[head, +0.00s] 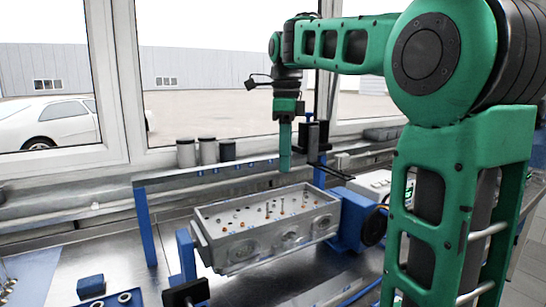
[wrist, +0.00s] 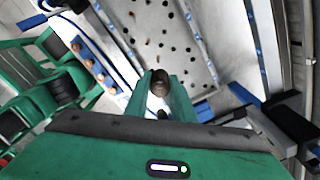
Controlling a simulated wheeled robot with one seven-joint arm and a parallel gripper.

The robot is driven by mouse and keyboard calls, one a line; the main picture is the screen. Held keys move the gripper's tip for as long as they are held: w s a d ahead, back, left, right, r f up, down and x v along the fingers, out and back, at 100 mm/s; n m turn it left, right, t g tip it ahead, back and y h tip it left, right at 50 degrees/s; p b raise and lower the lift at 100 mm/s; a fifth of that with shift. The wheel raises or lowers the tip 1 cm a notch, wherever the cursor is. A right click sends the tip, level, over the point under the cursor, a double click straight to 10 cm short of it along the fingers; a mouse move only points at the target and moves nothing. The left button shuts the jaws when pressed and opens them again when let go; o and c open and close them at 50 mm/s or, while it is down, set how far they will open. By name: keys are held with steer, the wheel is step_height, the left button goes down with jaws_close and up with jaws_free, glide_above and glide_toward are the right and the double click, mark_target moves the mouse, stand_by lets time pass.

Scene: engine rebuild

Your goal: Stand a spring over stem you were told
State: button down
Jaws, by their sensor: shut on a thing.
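The grey cylinder head (head: 225,246) sits in a blue stand, its top face up, with several thin stems and small orange-brown pieces on it. In the wrist view its top face (wrist: 183,58) shows several dark holes or stems. My green gripper (head: 285,160) points down above the far side of the cylinder head, apart from it. In the wrist view my gripper (wrist: 160,84) is shut on a small dark, round-ended spring (wrist: 159,77). The fingers hide part of the spring. I cannot tell which stem lies below it.
A blue-framed rail (head: 147,222) runs behind the cylinder head. A blue block (head: 91,286) and a tray with rings (head: 112,302) lie at front left. A blue strip with several brown round pieces (wrist: 94,63) shows in the wrist view.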

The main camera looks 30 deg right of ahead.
steer(key=shift+a+f, duration=0.15)
steer(key=shift+f, duration=0.4)
steer(key=shift+a+f, duration=0.15)
steer(key=shift+f, duration=2.05)
steer(key=shift+f, duration=0.1)
steer(key=shift+f, duration=2.8)
steer(key=c, duration=1.4)
jaws_free()
steer(key=shift+c, duration=0.2)
